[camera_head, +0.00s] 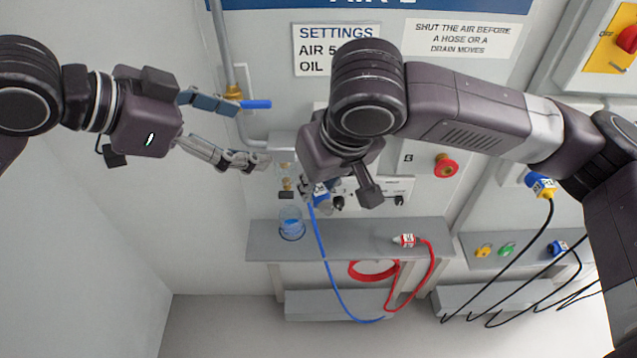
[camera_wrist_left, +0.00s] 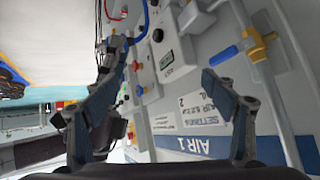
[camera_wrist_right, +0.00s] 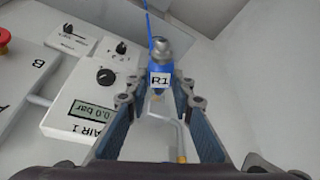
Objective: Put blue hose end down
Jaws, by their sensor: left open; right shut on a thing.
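The blue hose end (camera_wrist_right: 160,80), a blue fitting with a white label R1 and a grey metal tip, is in my right gripper (camera_wrist_right: 158,100), which is shut on it. In the head view the blue hose end (camera_head: 320,192) is partly hidden by my right wrist. Its blue hose (camera_head: 327,262) hangs down past the shelf and curves right to the floor area. My right gripper holds it above the grey shelf (camera_head: 350,242), in front of the panel. My left gripper (camera_head: 250,130) is open and empty, near the blue-handled valve (camera_head: 256,104); its fingers show apart in the left wrist view (camera_wrist_left: 165,110).
A cup of blue liquid (camera_head: 291,222) stands on the shelf's left part. A red hose end (camera_head: 405,240) lies on its right part; a red hose hangs below. The shelf between them is clear. A red button (camera_head: 445,165) sits on the panel. Black hoses hang at right.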

